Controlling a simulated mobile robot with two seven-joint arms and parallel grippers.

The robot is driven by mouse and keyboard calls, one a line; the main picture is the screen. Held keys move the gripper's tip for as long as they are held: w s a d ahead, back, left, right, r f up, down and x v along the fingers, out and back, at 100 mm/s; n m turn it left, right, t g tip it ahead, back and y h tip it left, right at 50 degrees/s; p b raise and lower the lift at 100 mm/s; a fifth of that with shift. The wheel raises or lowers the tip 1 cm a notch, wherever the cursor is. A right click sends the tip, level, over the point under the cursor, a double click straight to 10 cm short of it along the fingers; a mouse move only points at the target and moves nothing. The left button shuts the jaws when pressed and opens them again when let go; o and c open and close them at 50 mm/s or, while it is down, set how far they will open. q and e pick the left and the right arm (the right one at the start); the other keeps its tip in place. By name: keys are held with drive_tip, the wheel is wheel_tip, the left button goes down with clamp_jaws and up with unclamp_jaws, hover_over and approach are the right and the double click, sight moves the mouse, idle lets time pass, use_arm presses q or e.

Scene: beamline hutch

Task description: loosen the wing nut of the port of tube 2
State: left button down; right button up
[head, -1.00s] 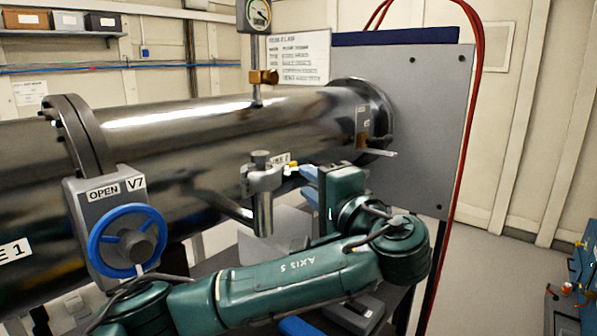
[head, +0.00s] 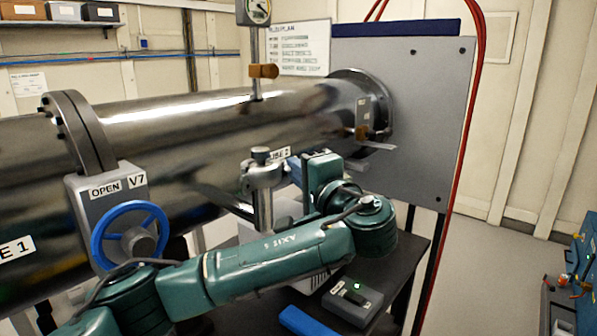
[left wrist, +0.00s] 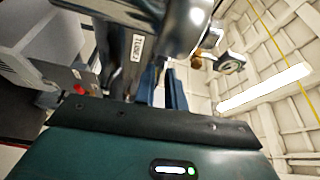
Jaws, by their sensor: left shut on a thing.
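Tube 2 (head: 215,120) is the long shiny metal pipe running to the grey end plate. Its port (head: 263,178) is a grey clamped fitting on a short side pipe, beside a partly covered tube label (head: 279,153). My left gripper (head: 294,168) is at the right side of the port, its jaws shut. The wing nut is hidden between the fingers, so its turn cannot be seen. In the left wrist view, the blue fingers (left wrist: 163,86) reach up to the metal port body, under the tube with its label (left wrist: 138,46). My right gripper is not in view.
Valve V7 with a blue handwheel (head: 129,236) stands left of the port. A gauge (head: 256,12) rises above the tube. Below my arm, a dark table (head: 400,262) carries a small switch box (head: 352,303) and a blue item (head: 305,322). Red hoses (head: 462,150) hang at right.

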use_arm(q)
drive_tip(key=shift+w+d+f+n+g+y+b, duration=0.2)
drive_tip(key=shift+n+y+b, duration=1.05)
drive_tip(key=shift+n+b, duration=2)
drive_tip(key=shift+a+f+n+g+y+b, duration=0.1)
drive_tip(key=shift+n+g+y+b, duration=0.25)
drive_tip(key=shift+n+y+b, duration=1.95)
drive_tip(key=shift+w+d+f+n+g+y+b, duration=0.15)
drive_tip(key=shift+n+g+y+b, duration=0.1)
drive_tip(key=shift+n+b, duration=3.95)
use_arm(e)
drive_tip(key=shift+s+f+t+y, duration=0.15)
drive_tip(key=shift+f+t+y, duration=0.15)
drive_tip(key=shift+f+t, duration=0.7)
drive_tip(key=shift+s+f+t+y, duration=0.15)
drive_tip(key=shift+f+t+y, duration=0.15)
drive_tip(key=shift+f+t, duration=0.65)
use_arm(q)
drive_tip(key=shift+r+n, duration=0.1)
drive_tip(key=shift+n, duration=0.25)
drive_tip(key=c, duration=1.6)
unclamp_jaws()
drive_tip(key=shift+c, duration=0.2)
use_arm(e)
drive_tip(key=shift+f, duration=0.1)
